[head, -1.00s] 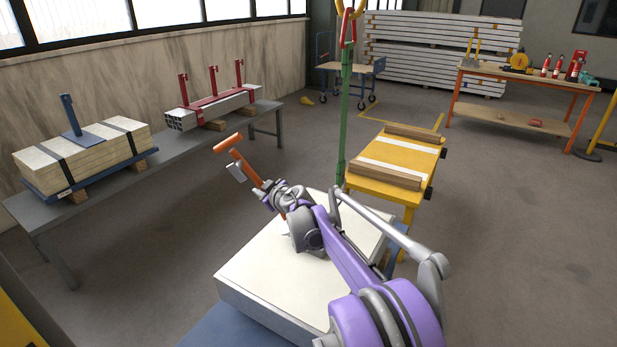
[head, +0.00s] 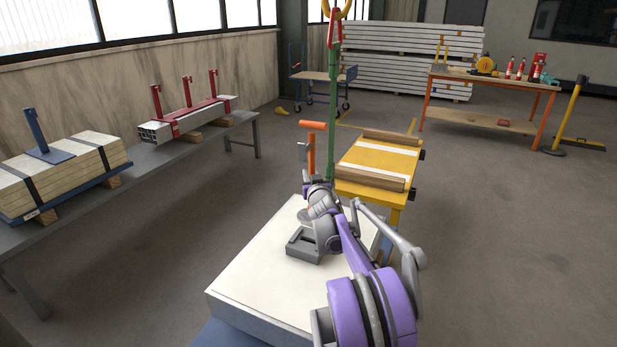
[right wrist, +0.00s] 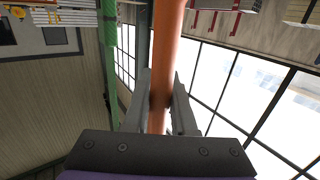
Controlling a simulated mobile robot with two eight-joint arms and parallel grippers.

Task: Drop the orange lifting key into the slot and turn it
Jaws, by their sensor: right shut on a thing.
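The orange lifting key (head: 311,150) has a T-shaped handle and stands nearly upright above the white slab (head: 255,270). My right gripper (head: 303,152) is shut on its shaft below the handle. In the right wrist view the orange shaft (right wrist: 163,75) runs between both fingers of the right gripper (right wrist: 160,110). A grey fitting (head: 303,246) lies on the slab below the wrist. The key's lower end is partly hidden by my wrist, so I cannot tell whether it touches the fitting. The slot opening is not clearly visible. My left gripper is not in view.
A green sling (head: 332,110) hangs behind the key. A yellow trolley (head: 375,158) with wooden bars stands just behind the slab. A grey bench (head: 150,165) with bundled loads is at left. The floor at right is open.

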